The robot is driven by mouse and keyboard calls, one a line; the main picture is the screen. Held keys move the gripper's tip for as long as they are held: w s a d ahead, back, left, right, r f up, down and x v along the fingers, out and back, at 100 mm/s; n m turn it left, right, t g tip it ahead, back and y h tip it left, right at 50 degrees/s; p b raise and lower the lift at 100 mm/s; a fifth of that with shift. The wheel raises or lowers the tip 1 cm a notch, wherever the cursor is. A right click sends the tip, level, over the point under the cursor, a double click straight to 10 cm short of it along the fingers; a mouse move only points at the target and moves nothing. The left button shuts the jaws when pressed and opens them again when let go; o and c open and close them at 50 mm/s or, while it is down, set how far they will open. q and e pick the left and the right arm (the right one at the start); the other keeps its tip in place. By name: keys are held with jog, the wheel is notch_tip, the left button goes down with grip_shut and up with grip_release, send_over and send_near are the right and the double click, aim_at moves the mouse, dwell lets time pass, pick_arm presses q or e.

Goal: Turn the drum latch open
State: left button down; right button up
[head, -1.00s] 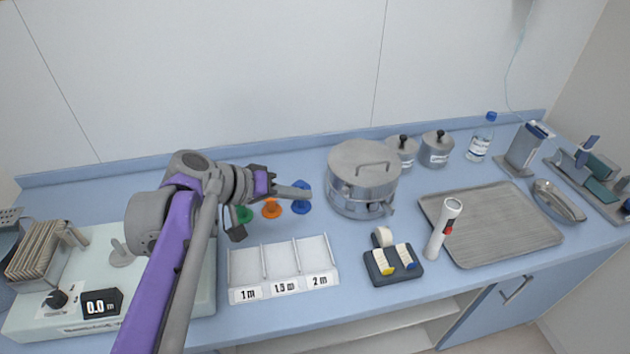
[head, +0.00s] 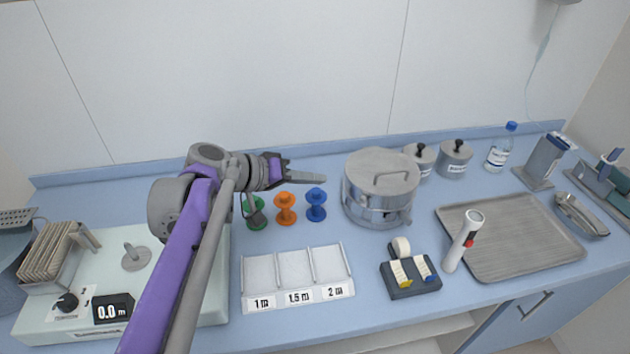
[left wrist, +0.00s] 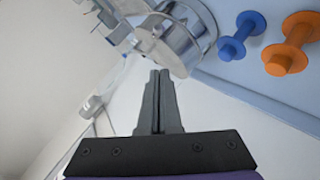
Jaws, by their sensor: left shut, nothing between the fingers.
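The drum (head: 366,195) is a round steel pot with a lidded top and a handle, standing upright at the back middle of the counter. Its latch (head: 405,216) seems to be the small metal piece low on its front right; whether it is turned is too small to tell. My left gripper (head: 322,179) is shut and empty, left of the drum and apart from it, pointing right above the blue spool. In the left wrist view the shut fingers (left wrist: 158,76) point toward the drum (left wrist: 188,42), with metal fittings on its side. My right gripper is not in view.
Green, orange (head: 286,208) and blue (head: 316,204) spools stand below my left gripper. A three-slot tray (head: 297,295) lies in front. A dark block with tape (head: 411,284), a white torch (head: 463,241) and a metal tray (head: 515,240) are to the right. Two steel pots (head: 455,160) stand behind.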

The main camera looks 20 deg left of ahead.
aim_at(363, 195)
pick_arm(q)
jog(key=shift+w+d+f+b, duration=0.1)
jog(key=shift+w+d+f, duration=0.7)
jog(key=shift+d+f, duration=0.25)
jog(key=shift+w+d+f+b, duration=0.1)
jog(key=shift+w+d+f, duration=0.85)
jog(key=shift+d, duration=0.25)
jog(key=shift+w+d+f+b, duration=0.1)
jog(key=shift+w+d+f, duration=0.6)
jog(key=shift+d+f, duration=0.4)
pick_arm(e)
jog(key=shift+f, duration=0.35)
pick_arm(q)
jog(key=shift+r, duration=0.1)
jog(key=shift+d+r+y+p, duration=0.1)
jog(key=shift+d+y+p, duration=0.15)
jog(key=shift+y+p, duration=0.1)
jog(key=shift+a, duration=0.1)
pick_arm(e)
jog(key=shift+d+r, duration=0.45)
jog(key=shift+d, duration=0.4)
